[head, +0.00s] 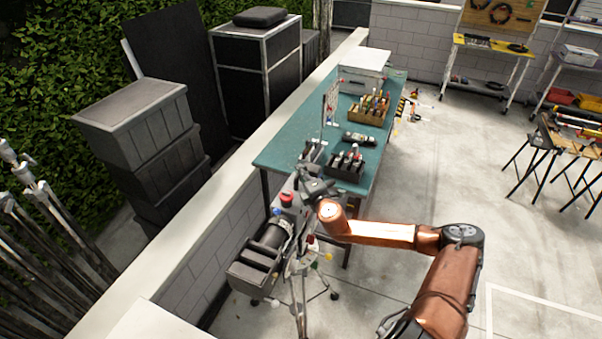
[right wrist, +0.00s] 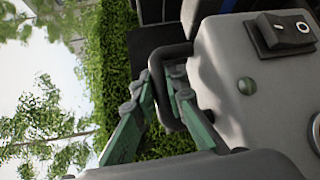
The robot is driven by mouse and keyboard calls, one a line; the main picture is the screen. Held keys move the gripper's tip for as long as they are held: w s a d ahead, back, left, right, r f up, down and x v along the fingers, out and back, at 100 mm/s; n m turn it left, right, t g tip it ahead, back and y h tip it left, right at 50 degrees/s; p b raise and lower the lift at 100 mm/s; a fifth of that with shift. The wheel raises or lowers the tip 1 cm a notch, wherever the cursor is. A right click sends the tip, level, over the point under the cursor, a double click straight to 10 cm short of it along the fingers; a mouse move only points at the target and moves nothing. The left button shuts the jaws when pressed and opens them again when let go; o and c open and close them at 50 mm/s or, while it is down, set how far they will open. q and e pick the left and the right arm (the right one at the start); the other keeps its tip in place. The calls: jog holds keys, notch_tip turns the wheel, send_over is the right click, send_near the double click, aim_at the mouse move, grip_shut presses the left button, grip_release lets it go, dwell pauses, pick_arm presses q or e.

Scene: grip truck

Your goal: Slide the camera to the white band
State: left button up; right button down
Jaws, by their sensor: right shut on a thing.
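A dark camera (head: 262,252) with a boxy front hood sits on a stand with thin legs, in front of the green workbench in the head view. My right gripper (head: 313,186) is at the back end of this camera rig, by a red knob (head: 287,198). In the right wrist view, the green fingers of my right gripper (right wrist: 162,92) are shut on a black handle (right wrist: 166,58) fixed to a grey housing (right wrist: 250,85) with a rocker switch. I cannot make out the white band. My left gripper is not in view.
The green workbench (head: 285,148) holds a black holder (head: 345,166), a wooden tool box (head: 369,108) and a white case (head: 363,70). A low white-topped wall (head: 222,181) runs along the left of the rig. The concrete floor to the right is mostly clear.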

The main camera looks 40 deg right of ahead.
jog(key=shift+a, duration=0.15)
dwell(0.3)
jog(key=c, duration=1.9)
grip_release()
jog(key=shift+c, duration=0.2)
jog(key=shift+s, duration=0.1)
jog(key=v, duration=1.2)
